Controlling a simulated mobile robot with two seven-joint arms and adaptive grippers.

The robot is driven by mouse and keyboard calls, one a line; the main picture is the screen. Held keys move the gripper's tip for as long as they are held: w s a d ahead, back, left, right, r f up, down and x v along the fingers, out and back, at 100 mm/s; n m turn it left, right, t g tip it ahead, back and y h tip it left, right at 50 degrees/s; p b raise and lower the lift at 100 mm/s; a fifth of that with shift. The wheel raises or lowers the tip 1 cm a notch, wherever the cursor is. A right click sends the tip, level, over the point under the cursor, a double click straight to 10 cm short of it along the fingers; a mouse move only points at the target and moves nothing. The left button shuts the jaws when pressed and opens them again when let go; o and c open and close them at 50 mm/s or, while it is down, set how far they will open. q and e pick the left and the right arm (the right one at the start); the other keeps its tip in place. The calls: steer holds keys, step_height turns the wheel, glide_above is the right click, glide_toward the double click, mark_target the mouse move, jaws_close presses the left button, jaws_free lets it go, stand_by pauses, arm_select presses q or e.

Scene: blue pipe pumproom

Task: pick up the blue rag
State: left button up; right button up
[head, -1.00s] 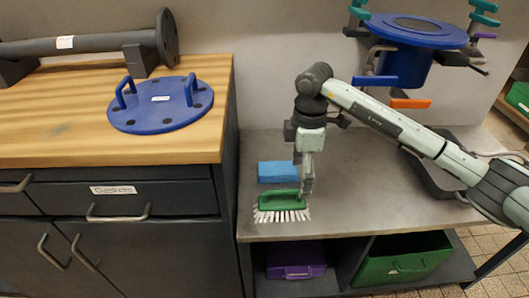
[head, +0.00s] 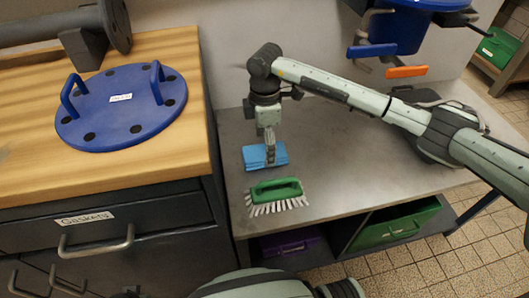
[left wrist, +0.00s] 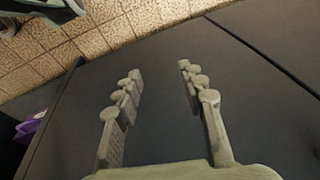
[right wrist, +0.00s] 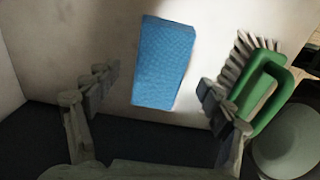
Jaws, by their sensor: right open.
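The blue rag (head: 256,156) lies as a folded rectangular block on the grey bench top, behind the green brush. In the right wrist view the blue rag (right wrist: 163,62) shows whole, ahead of and between the fingers. My right gripper (head: 269,158) points down over the rag in the head view, covering part of it. In the right wrist view my right gripper (right wrist: 158,98) is open with nothing between its fingers. My left gripper (left wrist: 160,95) is open and empty, in front of dark cabinet fronts in the left wrist view.
A green scrubbing brush (head: 276,190) lies just in front of the rag; it also shows close to the right finger in the right wrist view (right wrist: 262,85). A wooden counter (head: 190,75) with a blue flange cover (head: 122,108) stands at left.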

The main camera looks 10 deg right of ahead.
steer(key=shift+f, duration=0.8)
steer(key=shift+w, duration=0.1)
steer(key=c, duration=1.3)
steer(key=shift+o, duration=0.2)
step_height(320, 180, up, 10)
